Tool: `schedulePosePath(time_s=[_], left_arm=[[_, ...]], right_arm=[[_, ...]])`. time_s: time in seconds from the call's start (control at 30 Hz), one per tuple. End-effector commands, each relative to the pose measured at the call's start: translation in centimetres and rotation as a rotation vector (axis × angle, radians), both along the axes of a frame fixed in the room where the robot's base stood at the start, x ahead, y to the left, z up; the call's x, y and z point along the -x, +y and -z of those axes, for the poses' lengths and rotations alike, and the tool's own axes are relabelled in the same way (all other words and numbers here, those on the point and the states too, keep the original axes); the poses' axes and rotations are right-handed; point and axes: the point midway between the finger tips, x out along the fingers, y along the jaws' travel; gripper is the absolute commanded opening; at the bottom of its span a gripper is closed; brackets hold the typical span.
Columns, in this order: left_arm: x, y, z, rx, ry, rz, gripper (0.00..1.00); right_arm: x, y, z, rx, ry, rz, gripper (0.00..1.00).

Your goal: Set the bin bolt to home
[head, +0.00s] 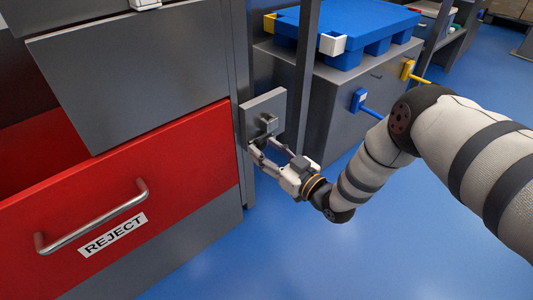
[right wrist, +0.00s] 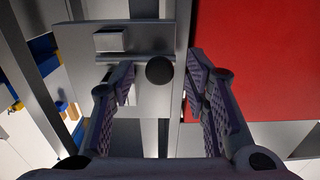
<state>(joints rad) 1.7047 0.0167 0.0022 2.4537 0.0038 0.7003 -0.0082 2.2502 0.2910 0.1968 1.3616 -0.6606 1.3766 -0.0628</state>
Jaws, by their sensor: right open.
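The bin bolt is a grey plate (head: 250,107) with a small block (head: 268,122) on it, fixed to the post just right of the red bin. In the right wrist view the plate (right wrist: 147,100) carries a square block (right wrist: 109,41) and a round black knob (right wrist: 160,70) to the right of it. My right gripper (head: 264,149) is open at the lower part of the plate. In the right wrist view its fingers (right wrist: 160,80) stand on either side of the knob, apart from it. My left gripper is not in view.
The red bin (head: 170,170) marked REJECT, with a metal bar handle (head: 95,220), stands left of the bolt and looks pulled out. A grey cabinet (head: 335,105) with a blue pallet-like top (head: 365,25) is behind to the right. Blue floor (head: 230,265) is clear in front.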

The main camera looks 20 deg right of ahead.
Motion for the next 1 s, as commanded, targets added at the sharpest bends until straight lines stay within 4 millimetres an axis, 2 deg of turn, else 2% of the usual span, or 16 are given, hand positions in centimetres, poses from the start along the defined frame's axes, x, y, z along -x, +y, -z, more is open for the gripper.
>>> schedulePosePath(time_s=[0.2,0.4,0.6,0.83,1.0], left_arm=[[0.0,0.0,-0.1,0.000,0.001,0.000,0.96],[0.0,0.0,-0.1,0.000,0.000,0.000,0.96],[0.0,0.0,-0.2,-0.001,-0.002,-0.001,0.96],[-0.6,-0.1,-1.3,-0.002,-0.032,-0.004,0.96],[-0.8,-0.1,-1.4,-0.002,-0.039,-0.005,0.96]], right_arm=[[-0.1,0.0,-0.1,0.000,-0.001,0.000,0.42],[0.0,0.0,-0.1,0.000,-0.001,0.000,0.00],[0.1,0.3,-0.1,0.000,0.000,-0.001,0.00],[1.4,4.1,-0.4,-0.001,-0.001,-0.003,0.00],[1.9,5.2,-0.1,0.000,0.001,-0.002,0.00]])
